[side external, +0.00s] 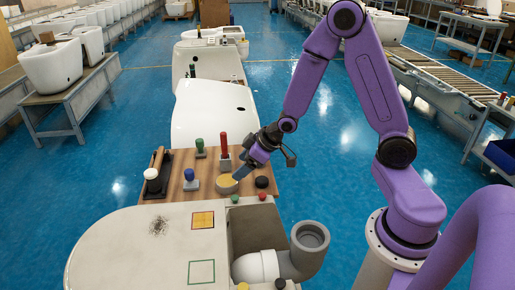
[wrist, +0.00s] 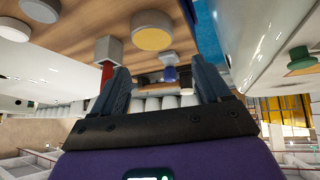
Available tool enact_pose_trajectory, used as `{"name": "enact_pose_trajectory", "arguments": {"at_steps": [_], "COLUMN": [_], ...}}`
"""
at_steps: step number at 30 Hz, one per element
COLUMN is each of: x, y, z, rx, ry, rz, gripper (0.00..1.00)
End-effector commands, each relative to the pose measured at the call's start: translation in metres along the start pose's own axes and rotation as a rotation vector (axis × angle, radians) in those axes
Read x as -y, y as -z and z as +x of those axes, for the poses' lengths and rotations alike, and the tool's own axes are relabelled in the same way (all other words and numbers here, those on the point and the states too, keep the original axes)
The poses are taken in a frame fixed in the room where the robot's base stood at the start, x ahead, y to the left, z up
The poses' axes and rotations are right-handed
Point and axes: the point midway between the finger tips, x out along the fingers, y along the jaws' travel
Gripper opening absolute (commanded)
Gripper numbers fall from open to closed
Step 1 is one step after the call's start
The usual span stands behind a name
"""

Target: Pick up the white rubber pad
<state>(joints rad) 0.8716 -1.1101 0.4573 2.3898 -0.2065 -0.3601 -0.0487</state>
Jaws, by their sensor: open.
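My gripper (side external: 243,171) is open and tilted low over the wooden board (side external: 176,187), close by a round pad with a yellow top and pale side (side external: 226,184). In the wrist view my two fingers (wrist: 163,80) stand apart with nothing gripped between them. The round pad (wrist: 152,30) lies beyond the fingertips there. Pale round discs (wrist: 40,10) show at the upper left of the wrist view. No piece is plainly a white rubber pad; I cannot tell which one it is.
On the board stand a blue-based stamp (side external: 191,180), a green-topped stamp (side external: 200,148), a red-handled tool (side external: 224,146), a white-headed tool (side external: 153,180) and a black knob (side external: 262,182). A white toilet part (side external: 212,112) lies behind. A grey elbow pipe (side external: 309,245) rises in front.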

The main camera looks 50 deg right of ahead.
Motion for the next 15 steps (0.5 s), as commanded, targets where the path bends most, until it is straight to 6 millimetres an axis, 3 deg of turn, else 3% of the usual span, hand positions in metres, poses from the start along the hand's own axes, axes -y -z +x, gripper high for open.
{"name": "enact_pose_trajectory", "arguments": {"at_steps": [1, 6, 12, 15], "x": [-0.021, -0.086, -0.153, -0.174], "y": [-0.007, -0.027, -0.067, -0.084], "z": [0.011, 0.035, 0.041, 0.037], "rx": [-0.027, -0.169, -0.339, -0.406], "ry": [-0.027, -0.119, -0.243, -0.295], "rz": [0.041, 0.159, 0.293, 0.341], "gripper": [0.76, 0.76, 0.76, 0.76]}}
